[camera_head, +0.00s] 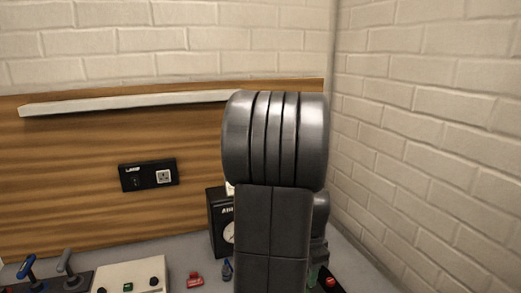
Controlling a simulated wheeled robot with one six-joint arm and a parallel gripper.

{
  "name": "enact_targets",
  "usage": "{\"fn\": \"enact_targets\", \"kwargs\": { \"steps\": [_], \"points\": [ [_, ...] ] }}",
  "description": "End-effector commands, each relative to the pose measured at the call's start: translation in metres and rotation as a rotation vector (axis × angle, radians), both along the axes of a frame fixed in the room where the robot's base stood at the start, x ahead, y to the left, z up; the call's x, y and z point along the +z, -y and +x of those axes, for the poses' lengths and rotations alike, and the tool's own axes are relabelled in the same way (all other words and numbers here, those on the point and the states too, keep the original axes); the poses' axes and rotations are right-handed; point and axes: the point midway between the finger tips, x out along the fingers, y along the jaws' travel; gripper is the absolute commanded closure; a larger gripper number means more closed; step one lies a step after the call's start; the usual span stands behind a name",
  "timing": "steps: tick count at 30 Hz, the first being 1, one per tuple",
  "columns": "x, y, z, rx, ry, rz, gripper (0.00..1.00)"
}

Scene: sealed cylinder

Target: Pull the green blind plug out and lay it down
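My own dark grey arm link fills the middle of the view and hides what lies behind it. My gripper does not show. A small bit of green (312,275) shows at the lower right edge of my arm, mostly covered; I cannot tell whether it is the green blind plug. A small green square (128,287) sits on a light panel (115,275) at the bottom left, between dark knobs, and looks more like a switch or lamp. The sealed cylinder cannot be made out.
A black box with a dial (217,236) stands left of my arm. A red part (194,280), a blue part (227,269), blue and grey levers (27,267) and a red button (331,282) line the bench. A shelf (130,103) and black socket (148,175) are behind; a brick wall stands right.

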Motion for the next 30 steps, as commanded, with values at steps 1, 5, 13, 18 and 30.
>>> {"fn": "enact_targets", "kwargs": {
  "steps": [1, 5, 13, 18, 30],
  "points": [
    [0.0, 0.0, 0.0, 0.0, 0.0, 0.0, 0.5],
    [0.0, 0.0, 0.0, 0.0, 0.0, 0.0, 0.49],
    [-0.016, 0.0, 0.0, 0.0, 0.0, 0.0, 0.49],
    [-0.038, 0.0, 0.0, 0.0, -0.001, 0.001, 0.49],
    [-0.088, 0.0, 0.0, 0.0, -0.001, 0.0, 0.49]
  ]
}}
